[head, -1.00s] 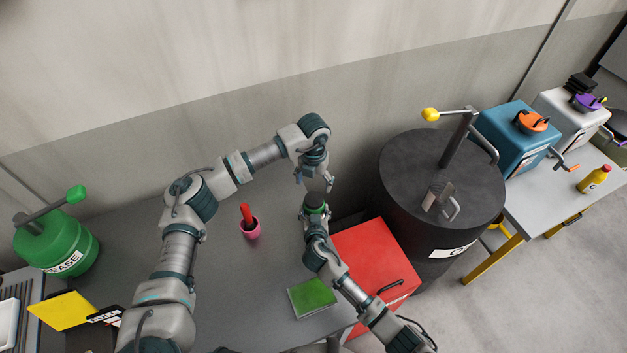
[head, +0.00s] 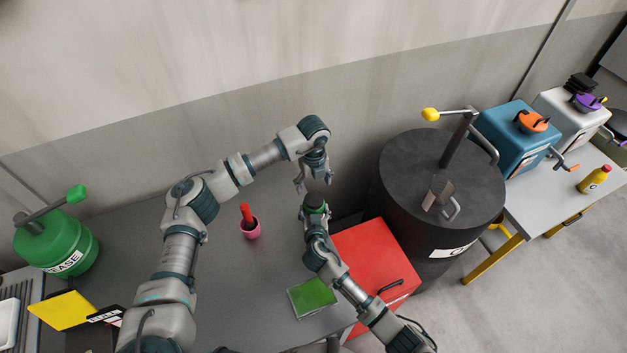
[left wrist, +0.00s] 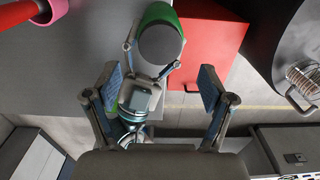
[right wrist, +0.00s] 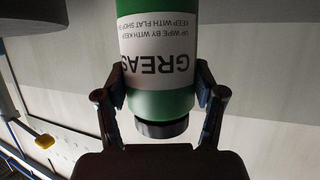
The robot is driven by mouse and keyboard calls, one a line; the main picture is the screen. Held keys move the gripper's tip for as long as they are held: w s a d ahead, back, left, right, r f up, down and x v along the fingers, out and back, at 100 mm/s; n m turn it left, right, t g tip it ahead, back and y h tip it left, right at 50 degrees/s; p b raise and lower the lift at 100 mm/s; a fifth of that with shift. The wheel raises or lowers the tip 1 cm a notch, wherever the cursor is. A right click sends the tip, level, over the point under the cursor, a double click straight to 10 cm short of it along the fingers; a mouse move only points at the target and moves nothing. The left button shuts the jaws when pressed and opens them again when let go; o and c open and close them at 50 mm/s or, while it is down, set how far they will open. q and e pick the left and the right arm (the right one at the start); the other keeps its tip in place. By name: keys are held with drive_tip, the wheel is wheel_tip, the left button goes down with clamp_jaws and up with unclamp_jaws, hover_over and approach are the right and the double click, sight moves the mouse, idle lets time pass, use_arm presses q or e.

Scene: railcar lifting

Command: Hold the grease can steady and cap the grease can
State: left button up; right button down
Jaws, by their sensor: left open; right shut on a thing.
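The green grease can (head: 316,199) stands upright in my right gripper (head: 315,213), which is shut around it. In the right wrist view the can (right wrist: 158,103) shows upside down, its white label between the fingers. A dark round piece (right wrist: 163,129), which looks like the cap, sits against the can's top end. From above, in the left wrist view, a grey disc (left wrist: 161,44) covers most of the green top; whether it is fully seated I cannot tell. My left gripper (head: 313,181) is open and empty just above the can, its fingers apart from it.
A red box (head: 370,255) and a large black drum (head: 400,165) stand right of the can. A pink cup (head: 251,231) with a red-handled item and a green block (head: 312,297) are on the grey table (head: 240,285). A green container (head: 60,240) stands far left.

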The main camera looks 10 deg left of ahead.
sight(314, 198)
use_arm(q)
wheel_tip(314, 198, down, 7)
drive_tip(key=shift+r, duration=0.1)
use_arm(e)
drive_tip(key=shift+d+f, duration=0.1)
drive_tip(key=shift+f, duration=0.1)
